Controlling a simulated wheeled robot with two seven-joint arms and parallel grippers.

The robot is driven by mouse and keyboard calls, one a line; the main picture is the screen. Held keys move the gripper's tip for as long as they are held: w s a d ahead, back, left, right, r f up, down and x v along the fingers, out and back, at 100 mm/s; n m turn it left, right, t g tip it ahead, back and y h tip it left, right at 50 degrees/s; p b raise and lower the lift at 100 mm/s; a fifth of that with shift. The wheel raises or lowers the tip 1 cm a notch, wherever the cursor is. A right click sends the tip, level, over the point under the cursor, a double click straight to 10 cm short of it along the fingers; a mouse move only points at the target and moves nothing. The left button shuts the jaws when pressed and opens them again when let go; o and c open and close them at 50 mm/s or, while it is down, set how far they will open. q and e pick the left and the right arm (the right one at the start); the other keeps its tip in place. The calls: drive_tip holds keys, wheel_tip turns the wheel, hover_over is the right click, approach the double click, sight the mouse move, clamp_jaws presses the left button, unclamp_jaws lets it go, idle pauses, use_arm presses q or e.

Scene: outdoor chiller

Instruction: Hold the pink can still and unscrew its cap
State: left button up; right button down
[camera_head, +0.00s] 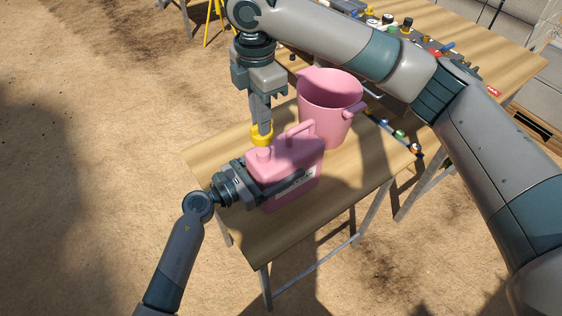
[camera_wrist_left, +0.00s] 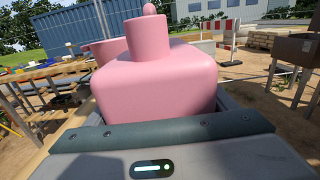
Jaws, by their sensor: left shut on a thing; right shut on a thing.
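The pink can (camera_head: 308,157) stands upright on the wooden table. My left gripper (camera_head: 272,184) is shut around the can's body from the left, one finger along each side. In the left wrist view the can (camera_wrist_left: 155,75) fills the middle, and its neck (camera_wrist_left: 147,38) shows no cap on it. My right gripper (camera_head: 262,124) points down, shut on the yellow cap (camera_head: 261,137). The cap is just above the bare neck and looks apart from it. The right gripper and cap do not show in the left wrist view.
A pink bucket (camera_head: 328,98) stands close behind the can, to the right. The wooden table (camera_head: 262,238) has clear room in front. A second table (camera_head: 488,52) at the upper right carries several small fittings, and more small parts (camera_head: 400,134) lie near the bucket.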

sight(255, 178)
use_arm(q)
drive_tip(key=o, duration=2.2)
drive_tip(key=shift+a, duration=0.1)
drive_tip(key=v, duration=1.1)
drive_tip(key=shift+s+a, duration=0.25)
drive_tip(key=shift+a, duration=0.05)
